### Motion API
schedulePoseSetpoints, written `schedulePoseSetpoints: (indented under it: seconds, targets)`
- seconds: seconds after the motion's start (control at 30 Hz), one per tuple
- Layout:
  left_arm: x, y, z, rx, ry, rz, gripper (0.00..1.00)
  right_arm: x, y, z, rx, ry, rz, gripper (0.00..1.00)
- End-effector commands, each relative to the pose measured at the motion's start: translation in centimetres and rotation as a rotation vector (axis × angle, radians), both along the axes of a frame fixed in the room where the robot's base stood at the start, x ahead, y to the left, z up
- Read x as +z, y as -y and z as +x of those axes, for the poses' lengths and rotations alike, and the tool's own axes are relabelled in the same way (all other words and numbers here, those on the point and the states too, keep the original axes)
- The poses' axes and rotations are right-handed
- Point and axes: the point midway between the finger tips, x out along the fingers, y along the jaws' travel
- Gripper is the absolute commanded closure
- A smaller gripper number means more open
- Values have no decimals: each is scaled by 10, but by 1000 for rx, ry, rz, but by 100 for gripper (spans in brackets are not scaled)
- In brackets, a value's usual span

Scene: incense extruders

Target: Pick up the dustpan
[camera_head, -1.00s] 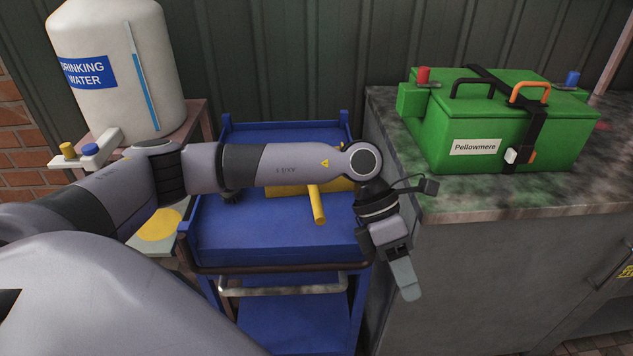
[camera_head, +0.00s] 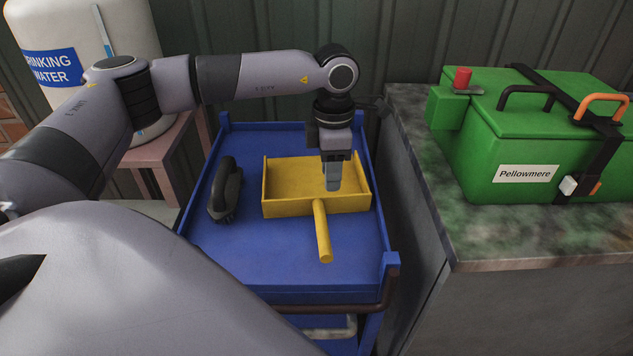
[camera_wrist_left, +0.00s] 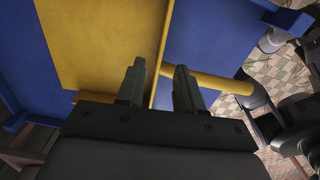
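The yellow dustpan (camera_head: 290,178) lies on the blue cart's top tray, its handle (camera_head: 322,232) pointing toward me. My left gripper (camera_head: 333,188) points down over the pan's near wall, close to where the handle joins. In the left wrist view, the dustpan (camera_wrist_left: 100,45) fills the upper left and its handle (camera_wrist_left: 222,82) runs off to the right. There the left gripper (camera_wrist_left: 160,70) is open, one finger on each side of the wall line, with gaps visible. I cannot tell whether a finger touches the pan. My right gripper is out of view.
A dark brush (camera_head: 226,190) lies left of the dustpan on the blue tray (camera_head: 260,255), which has raised edges. A counter with a green box (camera_head: 530,150) stands close on the right. A white water tank (camera_head: 70,45) stands at the back left.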

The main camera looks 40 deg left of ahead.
Motion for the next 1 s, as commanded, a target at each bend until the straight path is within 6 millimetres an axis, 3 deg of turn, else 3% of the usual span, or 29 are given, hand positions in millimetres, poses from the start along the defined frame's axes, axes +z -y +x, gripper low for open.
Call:
schedulePoseSetpoints:
  seconds: [0.5, 0.8, 0.9, 1.0]
  targets:
    - [-65, 2, 1, 1, -2, 1, 64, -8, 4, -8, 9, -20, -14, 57]
    - [-69, 2, 2, 1, 0, 0, 64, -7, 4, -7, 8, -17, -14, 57]
    - [-69, 2, 2, 1, 0, 0, 96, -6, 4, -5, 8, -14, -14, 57]
    - [-69, 2, 2, 1, 0, 0, 100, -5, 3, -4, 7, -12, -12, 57]
